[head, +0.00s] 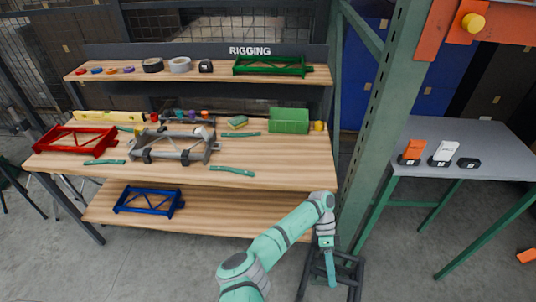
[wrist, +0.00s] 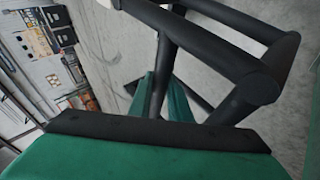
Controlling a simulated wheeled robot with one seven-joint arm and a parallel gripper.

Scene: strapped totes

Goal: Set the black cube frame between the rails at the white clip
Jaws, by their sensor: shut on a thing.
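The black cube frame (head: 359,272) hangs at the bottom of the head view, right of the workbench, partly hidden by my gripper and cut off by the picture edge. My gripper (head: 331,270) points down and is shut on it. In the wrist view, thick black bars of the frame (wrist: 220,50) cross the upper right, close to my green finger and its black pad. The white clip (head: 445,150) stands on the grey table at the right, between an orange clip (head: 413,150) and a black one (head: 469,163). I cannot make out rails beside it.
A green post (head: 385,110) rises between the workbench and the grey table (head: 505,150). The wooden workbench (head: 280,165) holds red, grey and green pieces; a blue frame (head: 148,201) lies on its lower shelf. The grey table's right part is bare.

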